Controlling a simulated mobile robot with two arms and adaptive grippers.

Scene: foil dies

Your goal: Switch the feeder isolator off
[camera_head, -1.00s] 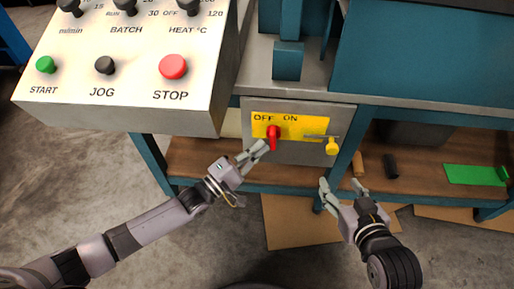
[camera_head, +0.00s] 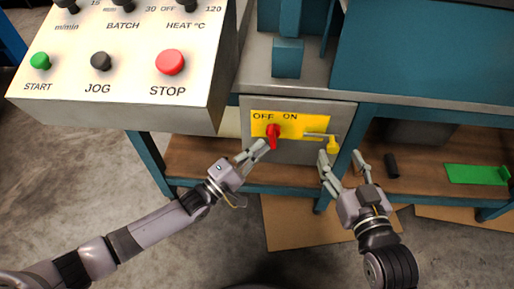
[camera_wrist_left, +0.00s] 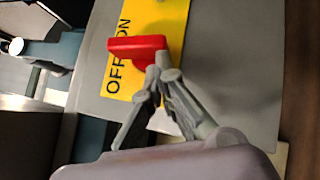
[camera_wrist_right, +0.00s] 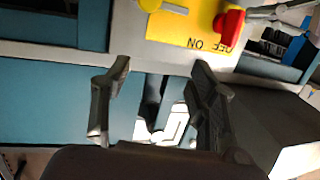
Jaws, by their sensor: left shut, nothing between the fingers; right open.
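The isolator's red handle (camera_head: 273,137) sits on a yellow plate (camera_head: 312,121) marked OFF and ON, on a grey box (camera_head: 345,108). The handle stands roughly upright; I cannot tell exactly which mark it is set to. A yellow part with a grey bar (camera_head: 333,145) is at the plate's right. My left gripper (camera_head: 261,147) is shut and empty, its tips just below the handle; in the left wrist view (camera_wrist_left: 161,73) they are close against the red handle (camera_wrist_left: 138,48), contact unclear. My right gripper (camera_head: 341,155) is open and empty, just below the yellow part.
The control panel (camera_head: 130,92) with START, JOG and STOP buttons juts out at upper left. A teal frame leg (camera_head: 148,163) stands left of the box. A wooden shelf (camera_head: 425,180) holds a black cylinder (camera_head: 391,165) and a green piece (camera_head: 476,174). Cardboard (camera_head: 290,225) lies on the floor.

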